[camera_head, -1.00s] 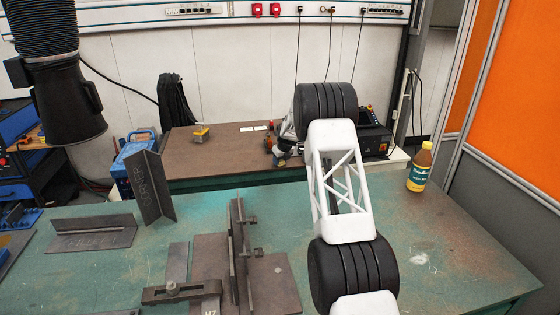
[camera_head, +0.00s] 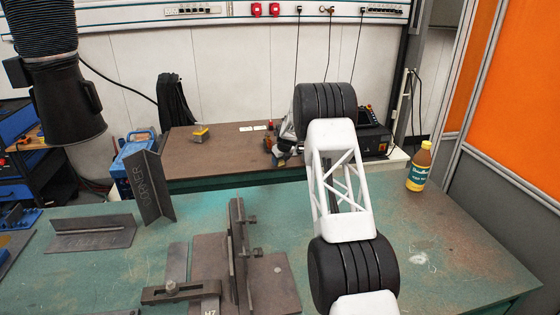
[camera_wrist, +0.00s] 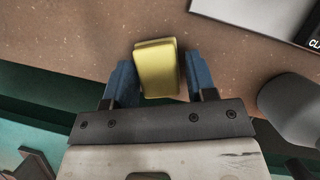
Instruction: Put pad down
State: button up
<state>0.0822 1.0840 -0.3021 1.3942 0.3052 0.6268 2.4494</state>
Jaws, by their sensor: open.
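The yellow pad (camera_wrist: 158,70) shows in the wrist view between the two blue fingers of my gripper (camera_wrist: 162,80). The fingers are open, with a gap on each side of the pad. The pad is over or on the brown tabletop (camera_wrist: 80,35) near its edge; whether it touches the top is hard to tell. In the head view my gripper (camera_head: 282,157) is small at the front edge of the rear brown table (camera_head: 225,155), partly hidden by my arm. A bit of yellow shows there, too small to make out.
A yellow and grey block (camera_head: 201,133) stands on the rear table, left of my gripper. A black box (camera_head: 373,141) is to the right. The green front table (camera_head: 440,240) holds steel plates, an angled corner piece (camera_head: 150,187) and a yellow bottle (camera_head: 420,167).

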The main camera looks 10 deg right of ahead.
jog(key=shift+s+a+f, duration=0.3)
jog(key=shift+f, duration=0.25)
jog(key=shift+r, duration=0.25)
jog(key=v, duration=1.2)
jog(key=shift+w+d+r, duration=0.2)
jog(key=shift+r, duration=0.2)
jog(key=shift+r, duration=0.1)
